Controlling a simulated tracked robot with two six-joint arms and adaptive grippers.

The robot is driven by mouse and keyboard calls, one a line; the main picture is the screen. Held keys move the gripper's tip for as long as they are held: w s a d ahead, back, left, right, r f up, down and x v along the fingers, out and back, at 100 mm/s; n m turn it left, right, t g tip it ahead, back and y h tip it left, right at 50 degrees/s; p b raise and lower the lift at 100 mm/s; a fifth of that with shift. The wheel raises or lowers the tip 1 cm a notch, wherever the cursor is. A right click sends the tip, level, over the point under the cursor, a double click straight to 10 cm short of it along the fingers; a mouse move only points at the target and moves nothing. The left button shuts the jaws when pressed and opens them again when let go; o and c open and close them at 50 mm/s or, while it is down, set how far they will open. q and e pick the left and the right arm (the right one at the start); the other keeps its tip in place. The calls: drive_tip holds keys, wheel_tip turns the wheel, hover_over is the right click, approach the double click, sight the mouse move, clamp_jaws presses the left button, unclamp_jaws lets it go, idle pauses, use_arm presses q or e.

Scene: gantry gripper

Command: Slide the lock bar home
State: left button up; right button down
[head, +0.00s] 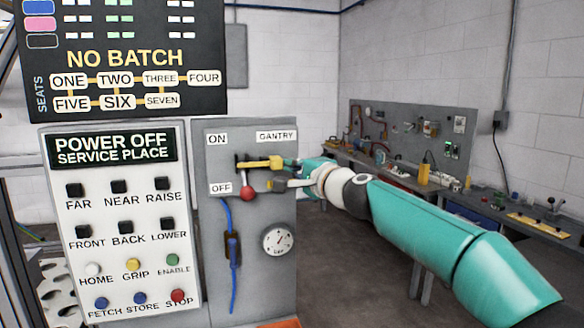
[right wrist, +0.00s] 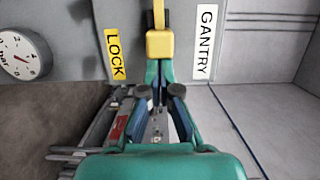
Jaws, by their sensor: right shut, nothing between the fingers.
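The yellow lock bar (head: 262,163) lies roughly level across the grey gantry panel (head: 212,285), near a dark slot between the ON and OFF labels. A red lever knob (head: 248,194) sits just below it, beside OFF. My right gripper (head: 289,163) is at the bar's right end. In the right wrist view its fingers (right wrist: 158,72) are shut and empty, with their tips against or very near the yellow end block (right wrist: 159,43); I cannot tell if they touch. The bar's far end is not clear. My left gripper is out of view.
A round gauge (head: 278,241) and a blue cable (head: 235,255) are low on the panel. A button console (head: 120,220) stands to the left. A workbench (head: 480,205) runs along the back right. Open floor lies below my right arm.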

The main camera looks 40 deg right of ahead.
drive_tip(key=shift+a+f, duration=0.15)
drive_tip(key=shift+a, duration=0.1)
